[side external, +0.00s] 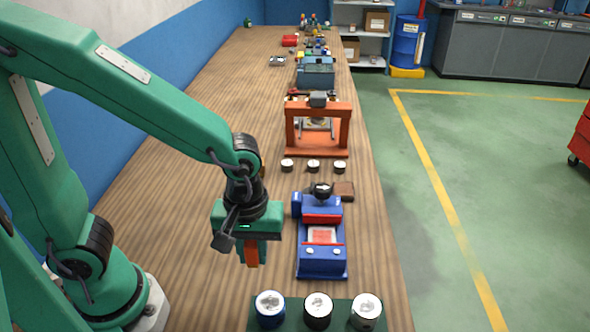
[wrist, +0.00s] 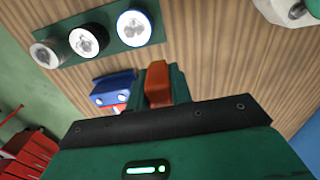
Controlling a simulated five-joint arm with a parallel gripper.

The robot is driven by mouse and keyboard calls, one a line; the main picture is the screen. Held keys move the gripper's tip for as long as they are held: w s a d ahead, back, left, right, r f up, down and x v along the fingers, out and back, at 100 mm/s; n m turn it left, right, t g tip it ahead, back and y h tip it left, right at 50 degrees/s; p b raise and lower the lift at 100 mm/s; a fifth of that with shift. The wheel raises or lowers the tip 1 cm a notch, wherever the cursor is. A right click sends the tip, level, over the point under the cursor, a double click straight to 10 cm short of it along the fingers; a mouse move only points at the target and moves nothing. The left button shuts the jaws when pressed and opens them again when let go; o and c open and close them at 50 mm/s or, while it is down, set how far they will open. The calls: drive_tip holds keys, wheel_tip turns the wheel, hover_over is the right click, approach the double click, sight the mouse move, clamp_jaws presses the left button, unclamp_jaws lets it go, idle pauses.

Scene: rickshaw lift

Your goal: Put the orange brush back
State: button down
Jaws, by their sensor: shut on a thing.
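My gripper (side external: 247,248) is on the left of the blue machine, above the wooden bench. It is shut on the orange brush (side external: 252,258), whose lower end hangs below the fingers. In the wrist view the orange brush (wrist: 158,82) stands out between the green fingers. The rest of the brush is hidden by the gripper. I cannot tell whether its lower end touches the bench.
A blue machine (side external: 322,264) with red parts is just right of my gripper. A green holder (side external: 257,325) with three cans is at the front. Small tins and an orange press (side external: 290,130) stand farther back. Bare bench (side external: 165,200) lies to the left.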

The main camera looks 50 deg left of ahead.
drive_tip(key=shift+a, duration=0.1)
drive_tip(key=w+a+f, duration=0.2)
drive_tip(key=a, duration=0.1)
drive_tip(key=w+a+f, duration=0.2)
drive_tip(key=a, duration=0.1)
drive_tip(key=w+a+f, duration=0.3)
drive_tip(key=shift+w, duration=0.1)
idle(0.3)
drive_tip(key=shift+f, duration=2)
drive_tip(key=c, duration=1.3)
unclamp_jaws()
drive_tip(key=shift+f, duration=0.15)
drive_tip(key=shift+o, duration=0.2)
drive_tip(key=shift+r, duration=0.2)
